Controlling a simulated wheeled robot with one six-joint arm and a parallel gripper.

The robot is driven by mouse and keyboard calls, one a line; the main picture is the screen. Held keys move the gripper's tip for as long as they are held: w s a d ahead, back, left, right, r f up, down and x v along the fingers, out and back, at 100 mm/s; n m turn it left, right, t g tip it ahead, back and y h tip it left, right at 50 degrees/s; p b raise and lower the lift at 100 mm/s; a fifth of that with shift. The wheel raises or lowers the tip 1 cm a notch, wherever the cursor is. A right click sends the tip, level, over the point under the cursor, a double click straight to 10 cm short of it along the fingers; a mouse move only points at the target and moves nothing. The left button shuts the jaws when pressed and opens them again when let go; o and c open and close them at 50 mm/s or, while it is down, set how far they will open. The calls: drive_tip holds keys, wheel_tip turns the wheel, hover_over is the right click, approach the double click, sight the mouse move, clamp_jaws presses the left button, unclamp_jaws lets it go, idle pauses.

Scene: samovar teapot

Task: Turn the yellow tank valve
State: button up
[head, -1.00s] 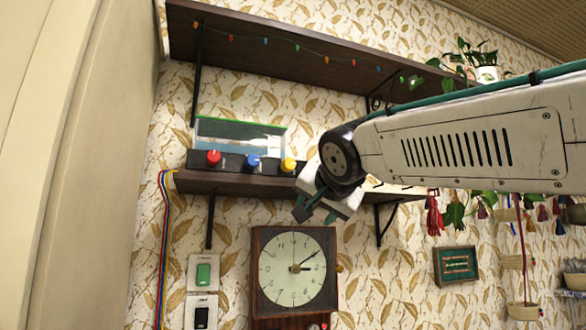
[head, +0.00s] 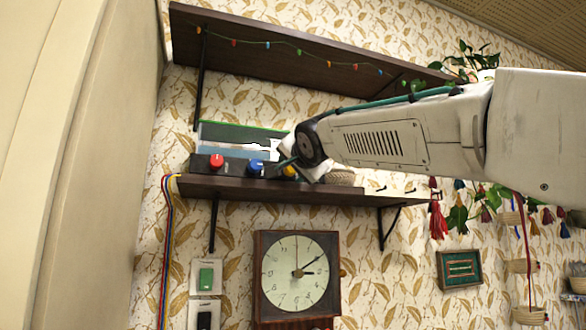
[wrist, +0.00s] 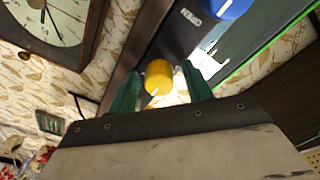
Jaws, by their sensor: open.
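The yellow valve (head: 289,172) is a round knob on the dark front panel of the tank (head: 243,141), on the lower shelf. In the head view my gripper partly covers it. In the wrist view the yellow valve (wrist: 159,77) lies between the tips of the two green fingers of my gripper (wrist: 161,88). The fingers are apart, one on each side of it. I cannot tell whether either finger touches it. In the head view my gripper (head: 287,163) is at the valve, its fingers mostly hidden.
A blue valve (head: 255,167) and a red valve (head: 216,161) sit left of the yellow one. The lower shelf (head: 300,192) runs below, with a round woven item (head: 340,177) to the right. A clock (head: 297,273) hangs beneath. An upper shelf (head: 280,55) is overhead.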

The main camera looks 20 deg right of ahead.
drive_tip(key=c, duration=1)
drive_tip(key=shift+o, duration=0.2)
drive_tip(key=n, duration=0.4)
drive_tip(key=shift+n, duration=0.3)
drive_tip(key=n, duration=0.4)
drive_tip(key=shift+f+n+t, duration=0.1)
drive_tip(key=shift+n+t, duration=0.2)
drive_tip(key=shift+n, duration=0.1)
drive_tip(key=n, duration=0.4)
drive_tip(key=shift+a+n+y, duration=0.1)
drive_tip(key=shift+n+y, duration=0.2)
drive_tip(key=shift+n, duration=0.1)
drive_tip(key=shift+f+n+y, duration=0.1)
drive_tip(key=shift+n+y, duration=0.2)
drive_tip(key=shift+n, duration=2)
